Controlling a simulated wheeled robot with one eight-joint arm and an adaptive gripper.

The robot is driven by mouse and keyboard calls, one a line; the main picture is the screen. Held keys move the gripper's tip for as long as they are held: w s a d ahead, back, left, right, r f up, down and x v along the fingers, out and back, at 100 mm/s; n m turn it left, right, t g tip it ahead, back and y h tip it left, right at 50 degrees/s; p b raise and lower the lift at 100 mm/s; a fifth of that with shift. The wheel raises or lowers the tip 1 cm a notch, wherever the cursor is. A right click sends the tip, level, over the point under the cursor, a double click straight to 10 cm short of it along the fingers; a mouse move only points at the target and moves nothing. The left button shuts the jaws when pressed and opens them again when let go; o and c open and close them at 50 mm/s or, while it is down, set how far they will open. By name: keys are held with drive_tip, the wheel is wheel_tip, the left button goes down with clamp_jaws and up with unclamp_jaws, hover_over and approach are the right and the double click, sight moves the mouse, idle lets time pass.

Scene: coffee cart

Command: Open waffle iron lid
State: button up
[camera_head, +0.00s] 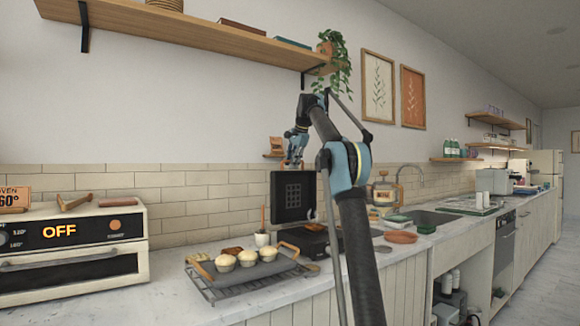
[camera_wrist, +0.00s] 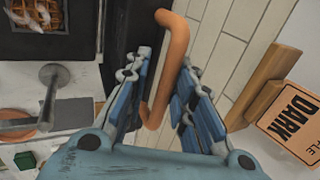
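The waffle iron's dark lid (camera_head: 293,194) stands upright on the counter, its grid face showing, above the dark base (camera_head: 312,240). In the wrist view, the lid (camera_wrist: 122,40) is seen edge-on, and the base (camera_wrist: 28,44) holds a browned waffle at the upper left. The orange-brown lid handle (camera_wrist: 158,112) sticks out from the lid and lies between my gripper's fingers (camera_wrist: 168,75). The fingers are apart, with gaps showing beside the handle. In the head view, my gripper (camera_head: 294,160) is at the lid's top; its fingertips are not clear there.
A tray of muffins (camera_head: 243,276) sits on a rack in front of the iron. A sink (camera_head: 432,217) is at the right.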

drive_tip(key=s+d, duration=0.4)
drive_tip(key=s, duration=0.2)
idle(0.3)
